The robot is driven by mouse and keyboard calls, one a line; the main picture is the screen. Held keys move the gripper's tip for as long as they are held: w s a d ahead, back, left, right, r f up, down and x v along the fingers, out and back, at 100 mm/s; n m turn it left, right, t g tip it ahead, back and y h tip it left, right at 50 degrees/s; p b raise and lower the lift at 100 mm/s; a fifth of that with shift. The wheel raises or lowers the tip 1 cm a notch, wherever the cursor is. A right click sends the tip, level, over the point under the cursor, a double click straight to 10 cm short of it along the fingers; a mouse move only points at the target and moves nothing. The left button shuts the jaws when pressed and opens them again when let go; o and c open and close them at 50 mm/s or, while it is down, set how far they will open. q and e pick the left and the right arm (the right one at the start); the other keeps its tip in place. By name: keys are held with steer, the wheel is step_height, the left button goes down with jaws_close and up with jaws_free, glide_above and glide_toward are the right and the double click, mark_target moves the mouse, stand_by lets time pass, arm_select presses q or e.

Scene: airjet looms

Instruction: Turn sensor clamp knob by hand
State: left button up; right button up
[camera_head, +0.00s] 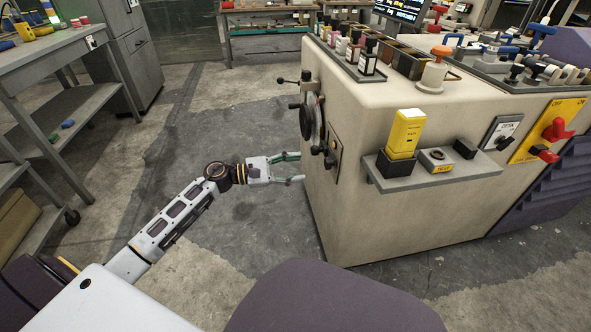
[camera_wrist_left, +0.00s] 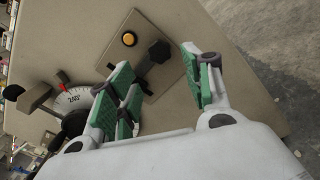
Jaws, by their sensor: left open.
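The black clamp knob (camera_wrist_left: 157,54) sits on a square tan plate (camera_wrist_left: 137,22) beside a round orange button (camera_wrist_left: 129,39). In the head view this plate (camera_head: 337,136) is on the left face of the beige machine. My left gripper (camera_head: 300,167) points at that face from the left. Its green-padded fingers are spread open and nothing is held. In the left wrist view the knob shows between the open fingertips (camera_wrist_left: 158,60). I cannot tell whether either finger touches it. My right gripper is out of view.
A handwheel (camera_head: 312,118) and a dial (camera_wrist_left: 78,98) sit close by on the same face. A grey shelf (camera_head: 440,178) with a yellow box (camera_head: 405,134) juts from the machine's front. A grey workbench (camera_head: 50,45) stands far left.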

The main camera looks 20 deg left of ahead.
mark_target(325, 164)
arm_select(q)
steer(key=shift+w+d, duration=0.1)
stand_by(0.3)
steer(key=shift+x, duration=3.8)
steer(key=shift+w+d, duration=0.1)
steer(key=shift+c, duration=0.2)
steer(key=c, duration=0.7)
